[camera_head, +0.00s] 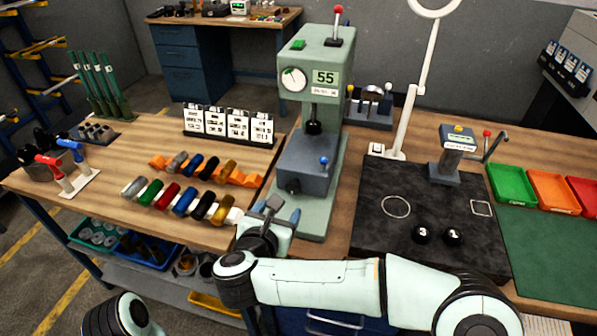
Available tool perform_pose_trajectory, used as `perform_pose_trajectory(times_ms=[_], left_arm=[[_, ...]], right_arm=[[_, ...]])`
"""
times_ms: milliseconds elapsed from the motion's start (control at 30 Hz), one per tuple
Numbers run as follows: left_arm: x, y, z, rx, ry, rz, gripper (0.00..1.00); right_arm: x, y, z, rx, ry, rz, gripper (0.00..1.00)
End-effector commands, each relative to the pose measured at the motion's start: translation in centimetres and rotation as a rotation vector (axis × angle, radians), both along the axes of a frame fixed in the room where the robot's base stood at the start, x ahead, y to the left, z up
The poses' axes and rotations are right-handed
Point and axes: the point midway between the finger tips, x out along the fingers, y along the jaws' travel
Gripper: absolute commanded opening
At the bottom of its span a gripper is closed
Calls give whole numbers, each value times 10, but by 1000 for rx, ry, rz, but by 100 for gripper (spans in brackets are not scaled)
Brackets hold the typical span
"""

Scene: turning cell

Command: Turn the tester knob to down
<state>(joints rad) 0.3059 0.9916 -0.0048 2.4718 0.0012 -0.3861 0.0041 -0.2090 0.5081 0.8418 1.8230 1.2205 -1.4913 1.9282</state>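The tester is a grey-green column machine (325,65) at the centre, with a display reading 55. A round white dial (292,79) with a dark mark sits on its upper front. A small black knob (293,185) sits low on its front, and a blue ball handle (323,160) is at its right. I cannot tell which one the task calls the knob, nor its setting clearly. My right gripper (283,209) is just in front of the tester's base, below the black knob and apart from it. Its fingers look spread, with nothing visible between them. My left gripper is out of view.
A red ball lever (337,10) and green button (298,44) top the tester. Left are coloured rollers (168,197) and a card rack (228,125). Right are a dark plate (380,235) with two black balls, a crank device (458,150) and coloured trays (512,184).

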Motion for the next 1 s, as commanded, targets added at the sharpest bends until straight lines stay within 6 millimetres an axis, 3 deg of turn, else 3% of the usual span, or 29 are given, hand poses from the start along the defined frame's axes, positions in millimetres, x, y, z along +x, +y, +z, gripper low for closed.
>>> perform_pose_trajectory(times_ms=[233,700,1000], left_arm=[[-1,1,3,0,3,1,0],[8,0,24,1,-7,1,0],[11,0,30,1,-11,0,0]], right_arm=[[10,-3,-4,4,1,-4,69],[92,-27,-39,3,1,-4,69],[117,-34,-51,3,-1,-1,69]])
